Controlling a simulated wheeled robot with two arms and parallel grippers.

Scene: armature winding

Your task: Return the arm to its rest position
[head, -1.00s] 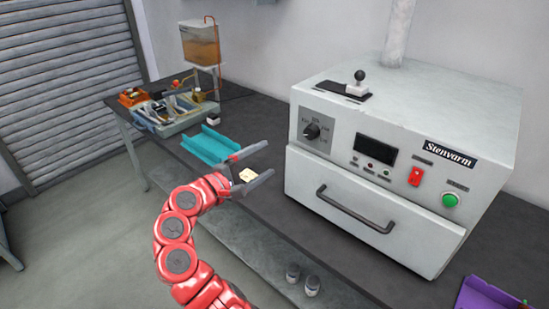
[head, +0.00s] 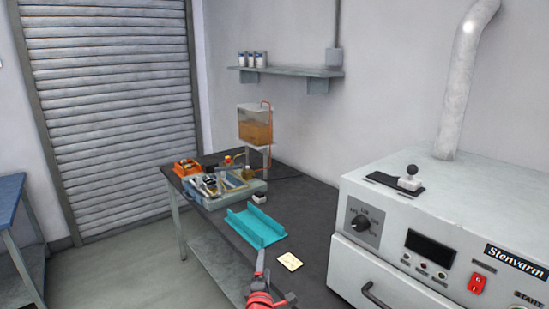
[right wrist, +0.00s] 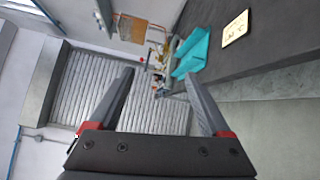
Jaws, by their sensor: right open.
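My right gripper (head: 272,283) shows at the bottom of the head view, in front of the bench's near edge, with only its tip and a bit of red arm in the picture. In the right wrist view its two fingers (right wrist: 158,95) are apart with nothing between them. The gripper is clear of the bench, and a small cream card (head: 290,261) lies on the bench top just right of it. The same card shows at the upper right of the wrist view (right wrist: 235,28). My left gripper is in neither view.
A teal channel-shaped tray (head: 256,228) lies on the dark bench (head: 308,208). Behind it are a grey tool tray (head: 228,200), an orange bin (head: 186,167) and a tank of amber liquid (head: 255,125). A large oven (head: 400,225) stands at the right. Open floor lies left of the bench.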

